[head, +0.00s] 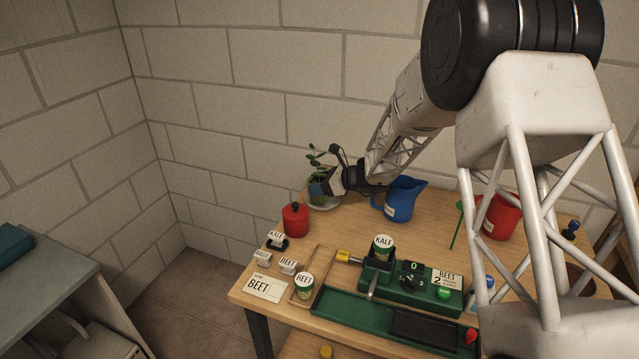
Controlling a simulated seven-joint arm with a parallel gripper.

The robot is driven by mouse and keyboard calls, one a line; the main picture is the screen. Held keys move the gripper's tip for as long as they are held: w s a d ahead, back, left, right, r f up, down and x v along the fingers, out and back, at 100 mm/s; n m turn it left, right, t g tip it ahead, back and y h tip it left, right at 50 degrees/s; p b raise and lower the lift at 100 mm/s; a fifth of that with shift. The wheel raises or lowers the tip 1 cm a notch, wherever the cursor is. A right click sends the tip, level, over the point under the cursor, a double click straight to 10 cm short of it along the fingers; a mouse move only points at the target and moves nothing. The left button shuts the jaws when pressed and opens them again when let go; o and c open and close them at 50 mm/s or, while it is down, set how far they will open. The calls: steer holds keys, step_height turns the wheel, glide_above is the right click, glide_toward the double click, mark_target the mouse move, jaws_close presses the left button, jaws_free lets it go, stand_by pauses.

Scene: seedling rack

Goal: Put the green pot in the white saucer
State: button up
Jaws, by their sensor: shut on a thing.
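My gripper (329,180) is at the far left part of the table and is shut on a small dark pot with a leafy green seedling. The pot (316,189) is partly hidden by the fingers, and its colour is hard to tell at this size. The pot looks upright. The white saucer (322,207) lies on the table directly below the pot, and its rim shows around the pot's lower end. I cannot tell whether the pot touches the saucer or is held just above it.
A blue jug (401,200) stands right of my gripper, and a red lidded jar (295,219) stands in front of the saucer. A green machine (410,285), a green tray (345,312), label stamps and a red jug (501,216) fill the front and right. Some wood is bare in the middle.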

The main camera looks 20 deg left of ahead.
steer(key=shift+f, duration=0.25)
steer(key=o, duration=1)
steer(key=shift+r, duration=0.5)
steer(key=v, duration=1.2)
steer(key=shift+d, duration=0.1)
